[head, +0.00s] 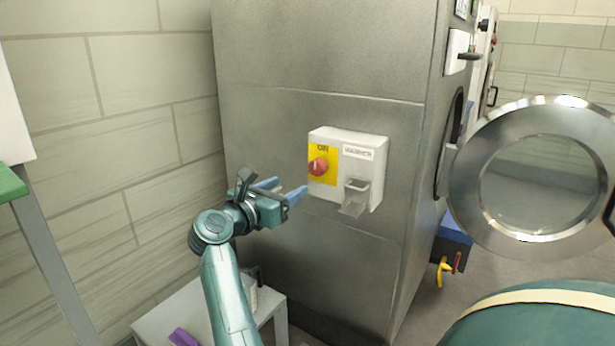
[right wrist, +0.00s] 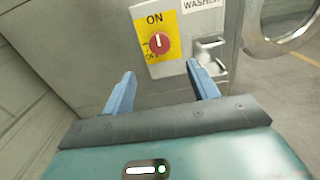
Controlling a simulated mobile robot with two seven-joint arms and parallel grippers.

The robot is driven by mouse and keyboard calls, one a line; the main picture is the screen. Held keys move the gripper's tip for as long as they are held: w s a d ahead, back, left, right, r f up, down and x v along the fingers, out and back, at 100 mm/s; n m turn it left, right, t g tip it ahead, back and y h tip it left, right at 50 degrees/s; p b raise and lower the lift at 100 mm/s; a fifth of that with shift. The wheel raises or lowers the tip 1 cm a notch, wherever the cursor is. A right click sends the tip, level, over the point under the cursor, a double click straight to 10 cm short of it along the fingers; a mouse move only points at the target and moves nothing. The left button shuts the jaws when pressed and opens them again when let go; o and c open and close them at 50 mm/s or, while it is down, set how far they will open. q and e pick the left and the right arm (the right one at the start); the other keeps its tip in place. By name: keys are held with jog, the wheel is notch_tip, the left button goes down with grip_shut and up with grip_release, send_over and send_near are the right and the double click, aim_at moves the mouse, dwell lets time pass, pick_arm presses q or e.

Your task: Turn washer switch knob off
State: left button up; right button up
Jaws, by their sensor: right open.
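The washer switch is a white box (head: 360,152) on the grey metal side of the washer, with a "WASHER" label. Its red round knob (head: 318,167) sits on a yellow plate marked "ON" above; in the right wrist view the knob (right wrist: 159,43) shows a white mark pointing up toward "ON", with "OFF" at lower left. My right gripper (head: 281,190) is open and empty, just left of and slightly below the knob, apart from it. Its two blue fingers (right wrist: 162,92) point toward the panel, with the knob beyond them. My left gripper is not in view.
A metal hasp (head: 355,195) sticks out of the box's lower right. The round washer door (head: 468,185) stands open at the right. A small white table (head: 163,318) with a purple item (head: 184,337) is below my arm. A tiled wall is at left.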

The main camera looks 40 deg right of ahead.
aim_at(315, 169)
jog(key=b+x, duration=0.1)
jog(key=x, duration=1)
jog(key=shift+c, duration=0.3)
jog(key=c, duration=0.9)
